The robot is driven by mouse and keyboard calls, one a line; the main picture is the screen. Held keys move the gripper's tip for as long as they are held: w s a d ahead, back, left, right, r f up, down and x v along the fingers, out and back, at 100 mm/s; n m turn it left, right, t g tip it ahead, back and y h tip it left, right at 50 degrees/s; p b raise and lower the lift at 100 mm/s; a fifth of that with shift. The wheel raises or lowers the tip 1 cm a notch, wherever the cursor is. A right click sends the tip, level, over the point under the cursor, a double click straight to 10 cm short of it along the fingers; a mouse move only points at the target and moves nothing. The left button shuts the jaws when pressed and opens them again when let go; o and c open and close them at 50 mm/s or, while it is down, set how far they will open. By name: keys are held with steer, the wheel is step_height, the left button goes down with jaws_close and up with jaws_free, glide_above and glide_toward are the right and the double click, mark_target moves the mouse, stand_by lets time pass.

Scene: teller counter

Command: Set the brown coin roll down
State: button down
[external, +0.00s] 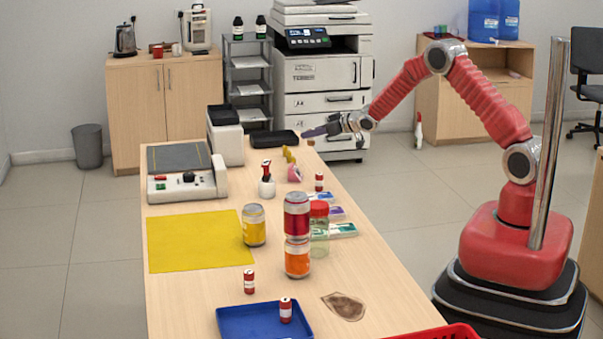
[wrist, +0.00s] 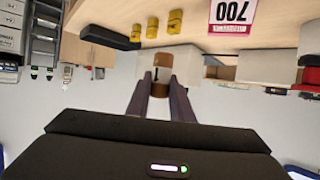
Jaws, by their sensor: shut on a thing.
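The brown coin roll (wrist: 160,74) is between the two fingers of my gripper (wrist: 161,90) in the wrist view, with its pale label band showing. The fingers are shut on it. In the external view my gripper (external: 308,135) reaches left to the far right end of the counter (external: 180,305), pointing left and held above counter height. The roll is too small there to make out surely. I cannot tell a gap between the roll and any surface.
Several yellow pieces (wrist: 175,21) and a pink card marked 700 (wrist: 232,15) are close by. A black tray (external: 273,139) lies at the far end. Red rolls (external: 249,281), cans (external: 297,215), a jar (external: 319,228) and a blue tray (external: 240,322) stand nearer.

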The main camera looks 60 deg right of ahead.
step_height(320, 180, up, 17)
steer(key=s+a+r+n+g+y, duration=0.1)
steer(key=s+a+n+y, duration=0.15)
steer(key=a, duration=1.15)
steer(key=s+a+r+n+y, duration=0.1)
steer(key=a+n+y, duration=0.2)
steer(key=a, duration=1.2)
steer(key=s+a+n+g+y, duration=0.25)
steer(key=s+a, duration=0.45)
steer(key=a, duration=0.5)
steer(key=s+a+n+g+y, duration=0.1)
steer(key=s+a+n+y, duration=0.15)
steer(key=s+a, duration=0.75)
steer(key=s+a+n+g+y, duration=0.3)
steer(key=s+a+n+g, duration=0.45)
steer(key=s+a, duration=1.65)
step_height(320, 180, down, 19)
steer(key=d+m, duration=0.1)
steer(key=shift+s+d, duration=0.3)
steer(key=shift+s, duration=0.05)
steer(key=shift+f, duration=2.85)
